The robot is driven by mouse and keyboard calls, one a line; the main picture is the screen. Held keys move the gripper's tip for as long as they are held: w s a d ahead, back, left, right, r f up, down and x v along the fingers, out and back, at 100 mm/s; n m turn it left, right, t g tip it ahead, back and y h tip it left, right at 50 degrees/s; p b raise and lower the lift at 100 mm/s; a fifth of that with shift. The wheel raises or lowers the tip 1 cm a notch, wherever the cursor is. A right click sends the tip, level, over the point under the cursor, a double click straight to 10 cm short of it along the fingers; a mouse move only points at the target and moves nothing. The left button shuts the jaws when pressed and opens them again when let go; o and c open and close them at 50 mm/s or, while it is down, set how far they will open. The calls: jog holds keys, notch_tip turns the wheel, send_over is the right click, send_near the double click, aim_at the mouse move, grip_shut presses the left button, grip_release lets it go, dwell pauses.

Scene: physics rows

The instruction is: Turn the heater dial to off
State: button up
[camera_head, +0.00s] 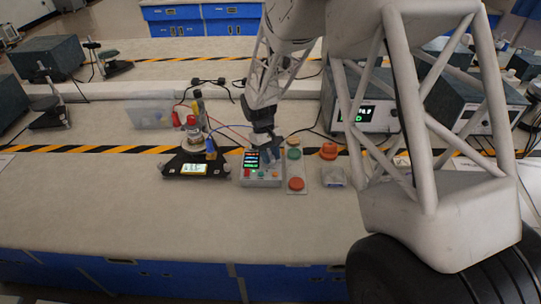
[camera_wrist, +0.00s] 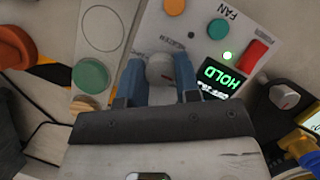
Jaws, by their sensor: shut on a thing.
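A light control box (camera_head: 262,182) with a lit screen stands on the bench in the head view. In the wrist view its panel (camera_wrist: 185,28) carries "FAN" lettering and a green "HOLD" display (camera_wrist: 222,77). A round grey dial (camera_wrist: 160,70) on this panel sits between the two blue fingers of my gripper (camera_wrist: 160,78), which is shut on it. I cannot read a heater label or the dial's pointer; the gripper covers part of the panel. In the head view my gripper (camera_head: 268,157) reaches down onto the box from above.
Left of the box is a dark device (camera_head: 172,170) with a lit screen and a stacked vessel. A plate with round coloured pieces (camera_head: 296,184) lies right of it. Bench front (camera_head: 120,215) is clear.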

jog(key=o, duration=0.9)
jog(key=shift+r, duration=0.1)
jog(key=shift+v, duration=3.8)
